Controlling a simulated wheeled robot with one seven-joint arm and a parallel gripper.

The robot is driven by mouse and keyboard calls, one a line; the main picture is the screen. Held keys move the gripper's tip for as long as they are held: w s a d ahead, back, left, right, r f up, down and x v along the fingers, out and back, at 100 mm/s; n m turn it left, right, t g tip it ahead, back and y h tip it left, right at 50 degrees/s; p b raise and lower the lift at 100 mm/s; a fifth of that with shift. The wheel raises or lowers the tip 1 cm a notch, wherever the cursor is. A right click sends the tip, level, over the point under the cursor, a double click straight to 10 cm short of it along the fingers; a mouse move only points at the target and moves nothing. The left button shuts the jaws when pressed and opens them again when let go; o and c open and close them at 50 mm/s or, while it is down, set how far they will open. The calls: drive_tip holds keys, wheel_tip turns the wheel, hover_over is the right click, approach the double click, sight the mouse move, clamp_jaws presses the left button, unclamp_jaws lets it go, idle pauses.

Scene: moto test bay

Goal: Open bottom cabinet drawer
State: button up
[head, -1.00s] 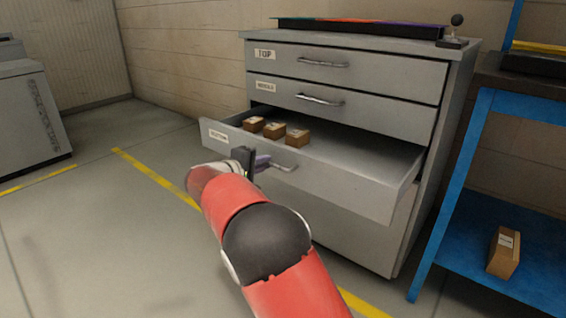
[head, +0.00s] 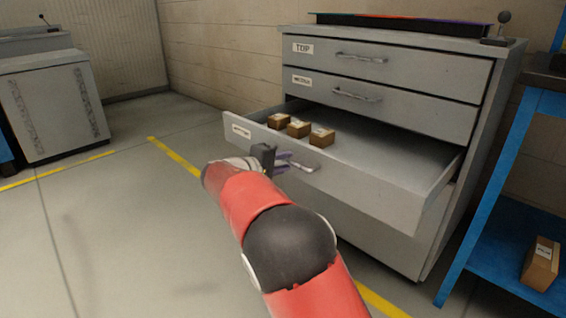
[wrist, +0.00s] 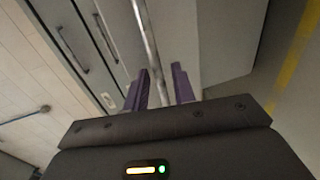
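The grey cabinet (head: 305,70) has drawers labelled top, middle and, on the lowest, what reads as bottom. The bottom drawer (head: 375,190) stands well out from the cabinet, its inside visible from above. Its metal bar handle (head: 303,168) is on the front face, partly covered by my gripper. My gripper (head: 284,164) is at this handle, with its purple fingers one on each side of the bar. The exact contact is small and hard to see.
Three small brown boxes (head: 298,129) sit in the open drawer. The top (head: 356,58) and middle (head: 358,95) drawers are shut. A blue shelf (head: 500,245) with a carton (head: 541,264) stands at the right. The floor (head: 120,230) at left is clear, with yellow lines.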

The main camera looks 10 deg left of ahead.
drive_tip(key=shift+o, duration=0.3)
drive_tip(key=shift+s+a+r, duration=0.15)
drive_tip(key=shift+s+a, duration=0.1)
drive_tip(key=shift+s, duration=0.05)
drive_tip(key=v, duration=0.7)
drive_tip(key=shift+p, duration=0.35)
drive_tip(key=s+d+r+m+g+y+p, duration=0.1)
drive_tip(key=s+d+r+m+g+p, duration=0.15)
drive_tip(key=d, duration=0.55)
drive_tip(key=s+d+r+m+g+y+p, duration=0.1)
drive_tip(key=s+d+r+g, duration=0.15)
drive_tip(key=d, duration=0.55)
drive_tip(key=s+d+r+m+g+y+p, duration=0.15)
drive_tip(key=s+d, duration=0.25)
drive_tip(key=d, duration=0.4)
drive_tip(key=s+d+m+y+p, duration=0.2)
drive_tip(key=s+d+m+p, duration=0.1)
drive_tip(key=s, duration=0.9)
drive_tip(key=s+d+m+y+p, duration=0.2)
drive_tip(key=s+d+y+p, duration=0.1)
drive_tip(key=s, duration=0.9)
drive_tip(key=shift+s+d+r+m+y, duration=0.2)
drive_tip(key=shift+s+d+m+y, duration=0.15)
drive_tip(key=shift+d, duration=0.4)
